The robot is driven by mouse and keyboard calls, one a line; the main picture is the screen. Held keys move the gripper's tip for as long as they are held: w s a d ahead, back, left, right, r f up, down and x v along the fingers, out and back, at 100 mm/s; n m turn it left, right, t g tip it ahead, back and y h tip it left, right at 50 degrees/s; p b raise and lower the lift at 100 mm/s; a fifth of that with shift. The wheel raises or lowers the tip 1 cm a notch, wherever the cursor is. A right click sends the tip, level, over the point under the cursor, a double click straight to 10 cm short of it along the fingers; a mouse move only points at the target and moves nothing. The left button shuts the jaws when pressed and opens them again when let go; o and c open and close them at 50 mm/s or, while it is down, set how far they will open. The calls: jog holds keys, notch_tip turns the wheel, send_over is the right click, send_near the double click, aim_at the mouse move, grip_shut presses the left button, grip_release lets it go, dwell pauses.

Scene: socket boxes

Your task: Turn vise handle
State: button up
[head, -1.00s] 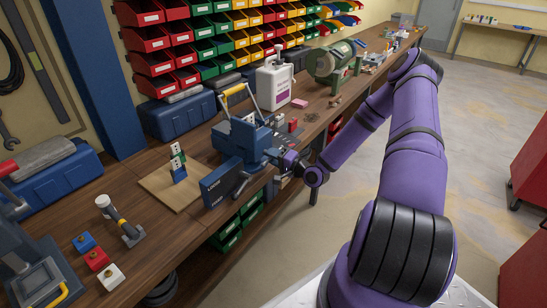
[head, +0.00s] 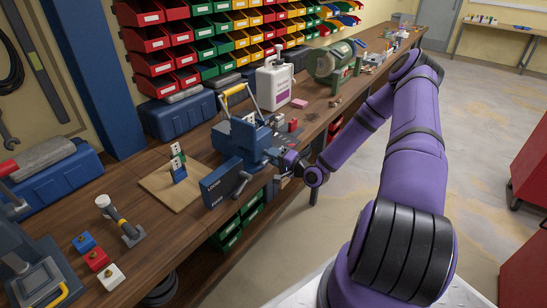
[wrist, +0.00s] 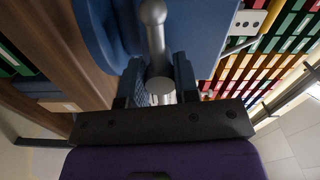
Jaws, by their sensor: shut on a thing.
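The blue vise (head: 244,140) is mounted at the front edge of the wooden workbench. In the wrist view its blue body (wrist: 205,30) fills the upper middle. The vise handle (wrist: 154,30) is a grey metal bar with a rounded knob, running down between my fingers. My gripper (wrist: 160,84) is shut on the handle, one finger on each side of it. In the head view my gripper (head: 286,158) is at the right side of the vise, and its hold on the handle is too small to make out there.
A wooden board (head: 168,186) holds a small stacked block. A white jug (head: 273,86) and a green grinder (head: 332,62) stand farther back. Open floor lies right of the bench.

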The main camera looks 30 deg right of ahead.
jog(key=shift+d+f, duration=0.1)
jog(key=shift+d, duration=0.1)
dwell(0.6)
jog(key=o, duration=0.9)
jog(key=shift+s, duration=0.1)
jog(key=v, duration=1)
jog(key=shift+s+d, duration=0.1)
jog(key=shift+s, duration=0.25)
